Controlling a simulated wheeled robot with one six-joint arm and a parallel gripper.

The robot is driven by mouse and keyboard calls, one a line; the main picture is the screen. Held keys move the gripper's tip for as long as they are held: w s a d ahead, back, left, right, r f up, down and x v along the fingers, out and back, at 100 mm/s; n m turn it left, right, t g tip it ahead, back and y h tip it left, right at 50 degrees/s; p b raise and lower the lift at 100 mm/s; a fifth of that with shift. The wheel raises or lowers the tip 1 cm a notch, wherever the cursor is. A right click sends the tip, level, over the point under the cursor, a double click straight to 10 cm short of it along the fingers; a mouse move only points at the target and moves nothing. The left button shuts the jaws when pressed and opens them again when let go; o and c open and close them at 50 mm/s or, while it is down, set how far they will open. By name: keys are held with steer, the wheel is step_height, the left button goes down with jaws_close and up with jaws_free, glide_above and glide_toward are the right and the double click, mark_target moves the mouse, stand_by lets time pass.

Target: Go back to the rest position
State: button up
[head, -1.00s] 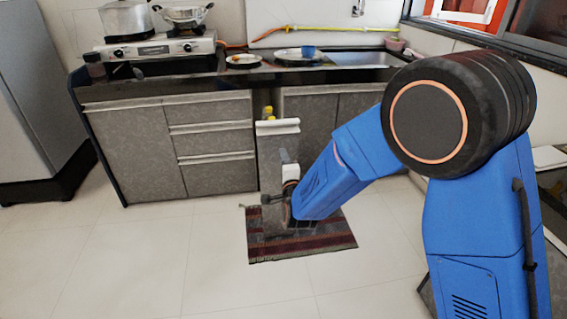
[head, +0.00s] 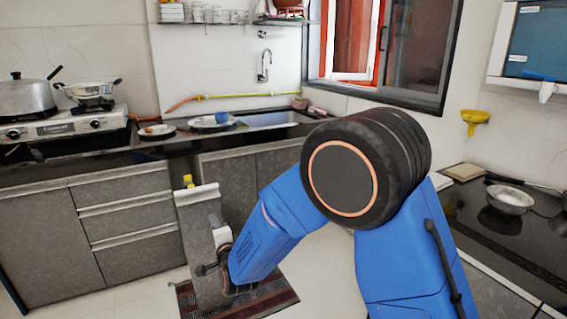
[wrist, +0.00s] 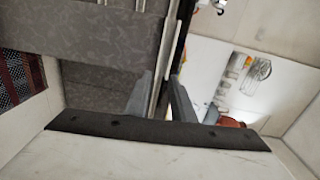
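My gripper (wrist: 160,98) shows in the wrist view as two grey fingers standing apart. The edge of a grey patterned pull-out front runs between or just behind them; I cannot tell whether they touch it. In the head view my blue arm reaches down and left, with its end low in front of the narrow pull-out front (head: 199,240). The fingertips are hard to make out there. The pull-out stands out from the cabinets, and a yellow-topped bottle (head: 188,181) shows behind its top.
A striped mat (head: 265,299) lies below the arm. The counter (head: 80,168) holds a stove with pots and several plates. A side counter (head: 520,235) with a metal bowl is at right.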

steer(key=d+r+n+g+h, duration=0.1)
steer(key=d+r, duration=0.1)
steer(key=d, duration=0.4)
steer(key=w+d+r+n, duration=0.1)
steer(key=d+r, duration=0.2)
steer(key=d, duration=0.2)
steer(key=d+r+n+g+h, duration=0.1)
steer(key=d+r, duration=0.1)
steer(key=d, duration=0.4)
steer(key=s+d+r+n+g+h, duration=0.15)
steer(key=s+d, duration=0.25)
steer(key=d, duration=0.4)
steer(key=s+d+r+n+g+h, duration=0.1)
steer(key=s+d+r+n, duration=0.15)
steer(key=d, duration=0.55)
steer(key=s+d+f+n+g+h, duration=0.2)
steer(key=s+d, duration=1)
steer(key=s, duration=0.3)
steer(key=s+d+f+n+g+h, duration=0.1)
steer(key=s+d+n+g+h, duration=0.1)
steer(key=s+d, duration=0.9)
steer(key=s+g, duration=0.1)
steer(key=s, duration=0.3)
steer(key=shift+s+d+f+g, duration=0.35)
steer(key=shift+s+d+f, duration=0.05)
steer(key=shift+h, duration=0.25)
